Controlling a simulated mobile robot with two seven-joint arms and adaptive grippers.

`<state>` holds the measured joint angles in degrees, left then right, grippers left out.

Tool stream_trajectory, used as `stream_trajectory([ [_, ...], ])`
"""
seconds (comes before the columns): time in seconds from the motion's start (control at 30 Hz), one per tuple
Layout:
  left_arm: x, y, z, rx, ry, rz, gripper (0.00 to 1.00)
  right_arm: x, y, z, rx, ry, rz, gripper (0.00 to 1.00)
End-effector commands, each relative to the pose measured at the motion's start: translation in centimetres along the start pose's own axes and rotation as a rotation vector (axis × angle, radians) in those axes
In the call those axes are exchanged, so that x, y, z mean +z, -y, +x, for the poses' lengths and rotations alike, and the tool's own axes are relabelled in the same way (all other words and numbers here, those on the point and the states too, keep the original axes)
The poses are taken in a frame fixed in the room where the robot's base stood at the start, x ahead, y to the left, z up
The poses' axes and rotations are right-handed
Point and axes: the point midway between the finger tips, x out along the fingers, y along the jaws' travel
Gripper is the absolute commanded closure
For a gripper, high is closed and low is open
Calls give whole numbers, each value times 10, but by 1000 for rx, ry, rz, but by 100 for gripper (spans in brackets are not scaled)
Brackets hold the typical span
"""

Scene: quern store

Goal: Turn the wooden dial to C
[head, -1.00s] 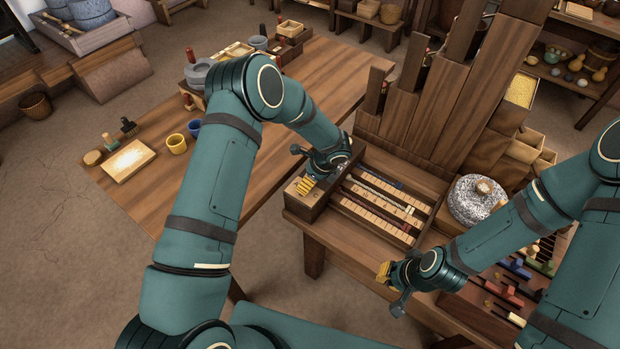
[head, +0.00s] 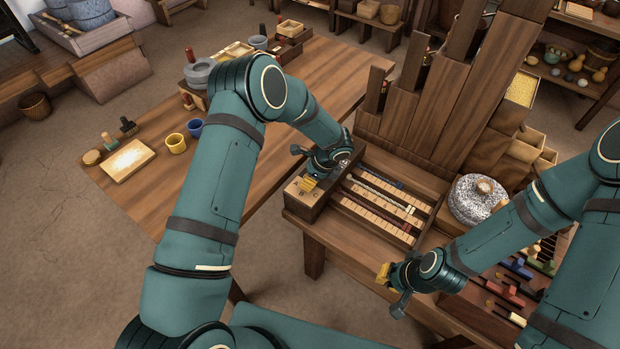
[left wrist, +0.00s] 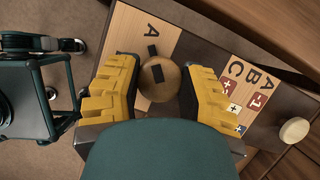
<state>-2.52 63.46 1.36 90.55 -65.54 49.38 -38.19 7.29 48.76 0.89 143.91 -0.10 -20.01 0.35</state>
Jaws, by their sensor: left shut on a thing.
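The round wooden dial (left wrist: 162,88) sits between the yellow fingers of my left gripper (left wrist: 155,92) in the left wrist view, and the gripper is shut on it. The rest of that plate's lettering is hidden by the fingers. In the head view my left gripper (head: 308,183) is down at the wooden box (head: 302,201) at the bench's left end. My right gripper (head: 383,273) hangs by the bench's front edge; its opening is unclear.
Slotted rows (head: 375,212) and a grey quern stone (head: 470,203) stand to the right on the bench.

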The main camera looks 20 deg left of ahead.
Motion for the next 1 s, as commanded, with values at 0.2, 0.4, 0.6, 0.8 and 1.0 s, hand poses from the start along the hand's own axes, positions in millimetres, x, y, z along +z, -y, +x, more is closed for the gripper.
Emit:
stream_trajectory([
  [0.2, -1, 0, 3, 67, 1, -162, 95, 1, -4, 11, 0, 1, -1, 100],
  [0.4, -1, 0, 3, 141, 1, -339, 95, 0, -7, 19, 0, -3, -2, 100],
  [0.6, -1, 0, 3, 215, 1, -513, 95, -1, -10, 26, 0, -7, -2, 100],
  [0.8, 0, -1, 3, 287, 2, -689, 95, -2, -12, 32, 0, -10, -3, 100],
  [1.0, -1, -1, 3, 362, 2, -864, 95, -2, -14, 37, 0, -13, -3, 100],
])
